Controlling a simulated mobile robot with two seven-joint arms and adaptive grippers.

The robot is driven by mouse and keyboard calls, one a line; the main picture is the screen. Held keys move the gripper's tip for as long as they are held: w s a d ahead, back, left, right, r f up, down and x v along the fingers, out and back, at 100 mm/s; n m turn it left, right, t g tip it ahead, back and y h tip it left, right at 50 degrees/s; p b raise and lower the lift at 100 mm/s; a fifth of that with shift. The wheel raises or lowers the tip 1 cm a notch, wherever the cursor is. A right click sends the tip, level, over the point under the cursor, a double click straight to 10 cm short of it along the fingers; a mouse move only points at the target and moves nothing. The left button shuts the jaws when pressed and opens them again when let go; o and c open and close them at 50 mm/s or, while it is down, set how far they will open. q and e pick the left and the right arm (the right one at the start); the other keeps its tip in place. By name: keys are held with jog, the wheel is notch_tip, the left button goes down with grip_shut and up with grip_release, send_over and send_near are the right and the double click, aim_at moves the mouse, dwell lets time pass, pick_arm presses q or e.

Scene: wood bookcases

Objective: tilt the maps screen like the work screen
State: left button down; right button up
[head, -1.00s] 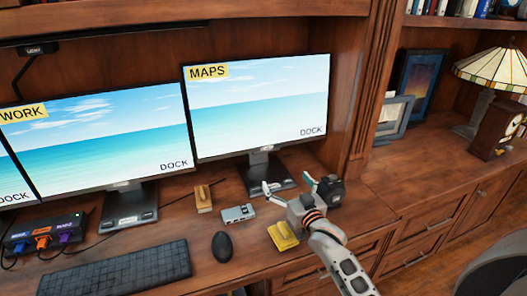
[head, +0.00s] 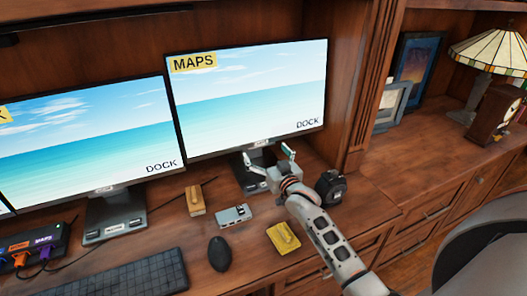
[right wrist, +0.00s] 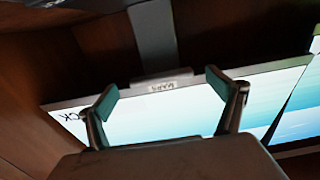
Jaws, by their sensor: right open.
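The maps screen (head: 250,95) stands on the desk with a yellow MAPS label at its upper left. The work screen (head: 85,140) stands to its left, its label cut off by the frame edge. My right gripper (head: 268,156) is open just below the maps screen's bottom edge, in front of its stand (head: 245,175). In the right wrist view the open fingers (right wrist: 165,95) frame the small MAPS tab on the screen's lower edge (right wrist: 165,84), with no clear grip on it. I cannot tell whether they touch. My left gripper is not in view.
A grey hub (head: 235,215), a tan block (head: 195,200), a mouse (head: 219,253), a yellow pad (head: 283,238) and a keyboard (head: 130,278) lie in front. A black round object (head: 331,187) sits right of my gripper.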

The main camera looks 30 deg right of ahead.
aim_at(261, 147)
jog(key=shift+w, duration=0.75)
jog(key=c, duration=1.6)
jog(key=shift+w+d+f+b, duration=0.1)
jog(key=shift+w+f+b, duration=0.1)
jog(key=shift+w, duration=0.25)
jog(key=shift+w+d+f+b, duration=0.1)
jog(key=shift+w+b, duration=0.05)
jog(key=shift+w, duration=0.55)
jog(key=o, duration=1.6)
jog(key=shift+a, duration=0.1)
jog(key=shift+f, duration=0.1)
